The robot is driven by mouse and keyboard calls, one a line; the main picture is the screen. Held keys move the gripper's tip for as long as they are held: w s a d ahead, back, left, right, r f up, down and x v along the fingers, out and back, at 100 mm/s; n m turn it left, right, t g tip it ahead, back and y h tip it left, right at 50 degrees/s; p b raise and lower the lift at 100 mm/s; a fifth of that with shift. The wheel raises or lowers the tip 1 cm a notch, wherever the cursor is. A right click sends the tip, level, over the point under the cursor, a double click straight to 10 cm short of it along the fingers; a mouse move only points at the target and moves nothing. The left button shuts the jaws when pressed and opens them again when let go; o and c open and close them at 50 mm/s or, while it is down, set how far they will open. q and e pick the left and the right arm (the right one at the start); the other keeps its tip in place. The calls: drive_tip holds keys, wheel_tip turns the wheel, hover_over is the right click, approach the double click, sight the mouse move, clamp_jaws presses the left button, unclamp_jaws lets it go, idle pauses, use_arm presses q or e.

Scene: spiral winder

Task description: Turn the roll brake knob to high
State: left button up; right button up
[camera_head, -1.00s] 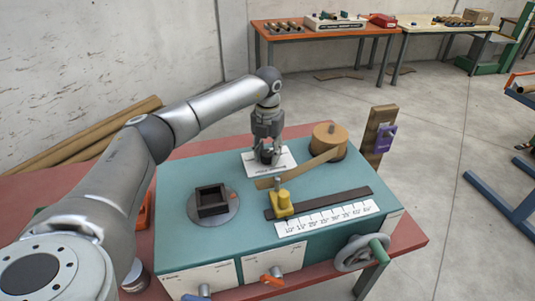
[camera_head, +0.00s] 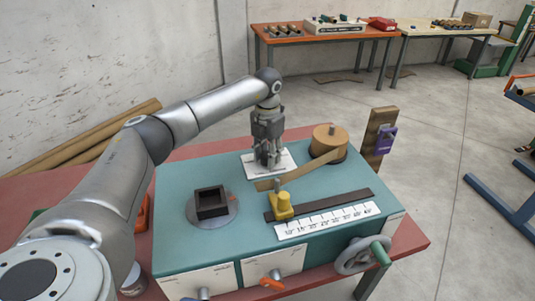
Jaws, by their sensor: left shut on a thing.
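My left gripper (camera_head: 266,160) points down over the white label plate (camera_head: 285,160) on top of the teal winder (camera_head: 175,195). It is shut on a small dark knob on that plate; the fingers hide most of the knob, so its setting cannot be read. The plate's lettering is too small to read. The brown paper roll (camera_head: 329,139) sits right of the gripper, with its strip running down to the left past the yellow guide (camera_head: 282,206). My right gripper is not in view.
A black square mandrel (camera_head: 211,203) on a grey disc stands at the left of the top. A scale (camera_head: 328,220), orange lever (camera_head: 271,281) and handwheel (camera_head: 362,255) are at the front. A wooden post with a purple part (camera_head: 386,140) rises behind the right edge.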

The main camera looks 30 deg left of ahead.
sight(267, 154)
use_arm(q)
drive_tip(key=shift+r, duration=0.1)
drive_tip(key=o, duration=1)
drive_tip(key=shift+o, duration=0.2)
wheel_tip(267, 154, up, 12)
